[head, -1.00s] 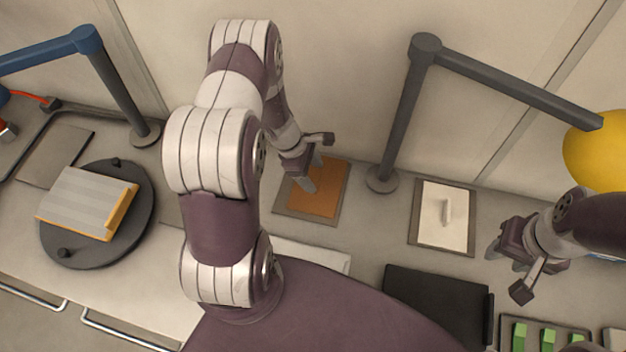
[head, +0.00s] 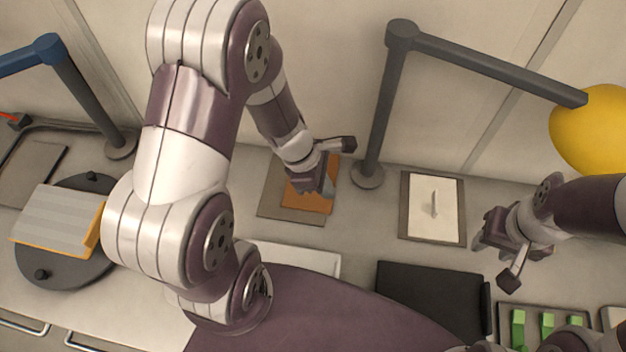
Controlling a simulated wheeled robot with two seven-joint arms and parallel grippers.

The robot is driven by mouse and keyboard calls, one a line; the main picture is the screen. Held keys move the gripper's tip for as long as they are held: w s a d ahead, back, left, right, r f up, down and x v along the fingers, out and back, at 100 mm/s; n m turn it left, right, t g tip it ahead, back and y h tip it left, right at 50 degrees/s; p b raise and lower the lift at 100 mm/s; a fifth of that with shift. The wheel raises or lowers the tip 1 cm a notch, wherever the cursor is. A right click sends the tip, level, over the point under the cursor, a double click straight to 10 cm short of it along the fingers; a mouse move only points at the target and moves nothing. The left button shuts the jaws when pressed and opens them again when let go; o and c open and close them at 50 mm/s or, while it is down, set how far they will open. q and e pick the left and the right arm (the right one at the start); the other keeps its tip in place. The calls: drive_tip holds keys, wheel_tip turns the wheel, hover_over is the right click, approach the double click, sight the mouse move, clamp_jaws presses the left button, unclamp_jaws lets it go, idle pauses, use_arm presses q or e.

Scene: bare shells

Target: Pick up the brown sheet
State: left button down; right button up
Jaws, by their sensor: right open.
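The brown sheet (head: 302,201), flat and orange-brown, is over a larger grey-brown board (head: 272,198) near the back wall. A wide strip of the board shows left of the sheet. My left gripper (head: 334,166) is over the sheet with its two fingers spread apart, one at the sheet's middle and one beyond its upper right edge. The gripper hides part of the sheet, and I cannot tell whether they touch. My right gripper (head: 497,262) is open and empty on the right, away from the sheet.
A dark post (head: 383,115) stands just right of the sheet. A board with a white handled plate (head: 432,208) lies further right. A black case (head: 430,300) and green blocks (head: 518,330) are nearer. A turntable (head: 65,268) is at left. A yellow dome (head: 597,130) hangs at upper right.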

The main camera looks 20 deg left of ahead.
use_arm(q)
drive_tip(key=shift+d+r, duration=0.1)
drive_tip(key=shift+c, duration=1.9)
unclamp_jaws()
